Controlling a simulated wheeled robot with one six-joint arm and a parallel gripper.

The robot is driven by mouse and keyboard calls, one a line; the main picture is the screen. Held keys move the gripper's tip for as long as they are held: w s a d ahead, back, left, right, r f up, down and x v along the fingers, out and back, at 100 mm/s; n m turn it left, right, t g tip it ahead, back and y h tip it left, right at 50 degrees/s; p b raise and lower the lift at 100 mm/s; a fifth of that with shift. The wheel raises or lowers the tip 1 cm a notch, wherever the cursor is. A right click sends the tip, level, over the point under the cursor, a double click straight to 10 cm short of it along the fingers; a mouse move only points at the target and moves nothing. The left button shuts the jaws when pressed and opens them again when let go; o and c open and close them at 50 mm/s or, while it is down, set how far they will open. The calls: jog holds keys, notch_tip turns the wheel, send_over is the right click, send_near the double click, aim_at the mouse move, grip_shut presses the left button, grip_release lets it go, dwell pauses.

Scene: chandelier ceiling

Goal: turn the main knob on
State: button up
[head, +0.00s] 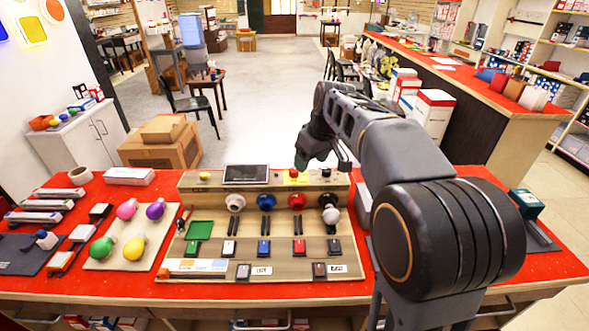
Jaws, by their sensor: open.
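A wooden control board (180,255) lies on the red table in the head view. Its raised back strip holds a dark screen (246,174), a yellow button (204,176), a red mushroom button (294,174) and a small dark knob (326,172) near the right end. The small dark knob may be the main knob; no label is legible, and its setting is too small to tell. My gripper (325,160) is open and empty, pointing down above the right part of this strip, close to the red button and dark knob. Whether it touches either cannot be told.
The board also carries several coloured sockets (264,202), a white bulb (332,215) at the right socket, and rocker switches (264,247). A tray of coloured bulbs (117,255) lies to the left. White boxes (434,112) stand behind my arm. The table's front edge is clear.

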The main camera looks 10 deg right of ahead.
jog(key=w+d+n, duration=0.2)
jog(key=w, duration=0.6)
jog(key=n+y, duration=0.2)
jog(key=n, duration=0.2)
send_near(294, 169)
jog(key=b+x, duration=0.1)
jog(key=x, duration=0.8)
jog(key=shift+w+f, duration=0.1)
jog(key=shift+f, duration=0.2)
jog(key=shift+c, duration=0.3)
jog(key=c, duration=0.9)
jog(key=shift+o, duration=0.2)
